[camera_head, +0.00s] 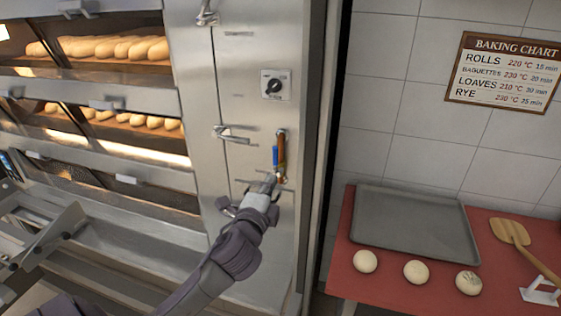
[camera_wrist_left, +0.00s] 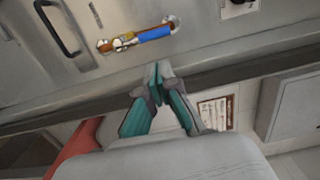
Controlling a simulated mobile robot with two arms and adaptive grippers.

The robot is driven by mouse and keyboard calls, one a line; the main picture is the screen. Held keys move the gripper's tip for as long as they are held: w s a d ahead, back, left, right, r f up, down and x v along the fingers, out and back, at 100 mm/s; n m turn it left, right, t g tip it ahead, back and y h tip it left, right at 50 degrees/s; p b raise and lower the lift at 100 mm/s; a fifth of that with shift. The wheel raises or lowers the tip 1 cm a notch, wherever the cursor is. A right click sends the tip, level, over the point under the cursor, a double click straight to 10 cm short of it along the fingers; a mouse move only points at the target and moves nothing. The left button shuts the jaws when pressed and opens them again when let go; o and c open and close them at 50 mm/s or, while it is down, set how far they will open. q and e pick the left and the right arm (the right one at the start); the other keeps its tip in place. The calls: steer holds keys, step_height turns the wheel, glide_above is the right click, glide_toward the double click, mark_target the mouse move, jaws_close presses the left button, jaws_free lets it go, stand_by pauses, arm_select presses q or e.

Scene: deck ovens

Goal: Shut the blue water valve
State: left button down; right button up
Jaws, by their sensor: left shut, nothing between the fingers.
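The blue water valve's lever (camera_head: 276,158) is on a short copper pipe (camera_head: 282,142) on the steel oven's front panel, near its right edge. The blue lever lies in line with the pipe, upright in the head view. In the left wrist view the lever (camera_wrist_left: 154,34) also runs along the pipe, with a brass body (camera_wrist_left: 125,42) at one end. My left gripper (camera_head: 271,180) is shut and empty, just below the valve in the head view. In the left wrist view its fingertips (camera_wrist_left: 160,72) show apart from the lever. My right gripper is out of view.
A black knob (camera_head: 274,86) and a door latch (camera_head: 231,134) are on the panel near the valve. Oven decks with bread (camera_head: 115,47) are on the left. A red table (camera_head: 395,281) on the right holds a grey tray (camera_head: 366,247), dough balls and a wooden peel (camera_head: 513,232).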

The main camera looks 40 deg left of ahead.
mark_target(277, 160)
arm_select(q)
steer(key=shift+w, duration=0.1)
steer(key=p+x, duration=0.3)
steer(key=x, duration=0.7)
steer(key=shift+f, duration=0.15)
steer(key=shift+w+a, duration=0.1)
